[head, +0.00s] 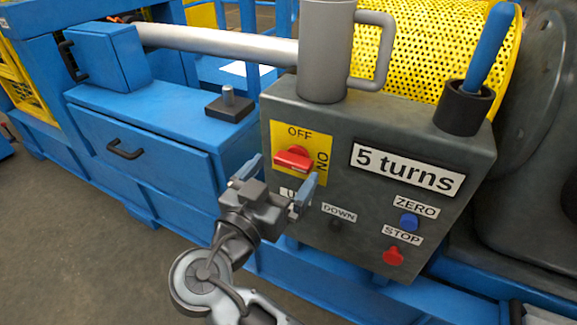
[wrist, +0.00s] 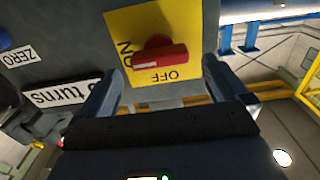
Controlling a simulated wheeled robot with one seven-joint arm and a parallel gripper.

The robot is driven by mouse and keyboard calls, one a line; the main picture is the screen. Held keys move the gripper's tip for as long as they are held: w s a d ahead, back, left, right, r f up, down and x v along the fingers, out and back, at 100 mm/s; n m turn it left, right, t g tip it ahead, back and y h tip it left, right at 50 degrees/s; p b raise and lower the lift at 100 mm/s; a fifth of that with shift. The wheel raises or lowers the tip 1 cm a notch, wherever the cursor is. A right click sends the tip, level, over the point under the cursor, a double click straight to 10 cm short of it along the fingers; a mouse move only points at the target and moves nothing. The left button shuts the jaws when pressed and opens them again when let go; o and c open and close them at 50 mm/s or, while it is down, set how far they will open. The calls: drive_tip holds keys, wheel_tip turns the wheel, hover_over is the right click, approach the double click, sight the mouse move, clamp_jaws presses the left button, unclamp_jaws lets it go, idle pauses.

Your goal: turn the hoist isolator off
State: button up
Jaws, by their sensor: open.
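The hoist isolator is a red rotary knob (head: 293,158) on a yellow plate (head: 290,137) marked OFF at the top and ON at the right. Its handle lies roughly level, toward ON. The wrist view shows the knob (wrist: 160,54) upside down, with a white stripe on its ON side. My gripper (head: 277,181) is open and empty, just in front of and slightly below the knob. In the wrist view its fingers (wrist: 158,86) stand apart on either side of the plate, with the knob beyond the tips. No contact shows.
The grey control box (head: 350,215) carries a "5 turns" display (head: 406,170), a blue ZERO button (head: 408,222) and a red STOP button (head: 393,256). A grey mug (head: 324,50) and a blue-handled tool (head: 490,45) in a black cup stand on top. My gripper partly covers a label beside DOWN.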

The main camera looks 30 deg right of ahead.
sight(290, 164)
drive_tip(key=shift+x, duration=1.55)
drive_tip(key=c, duration=1)
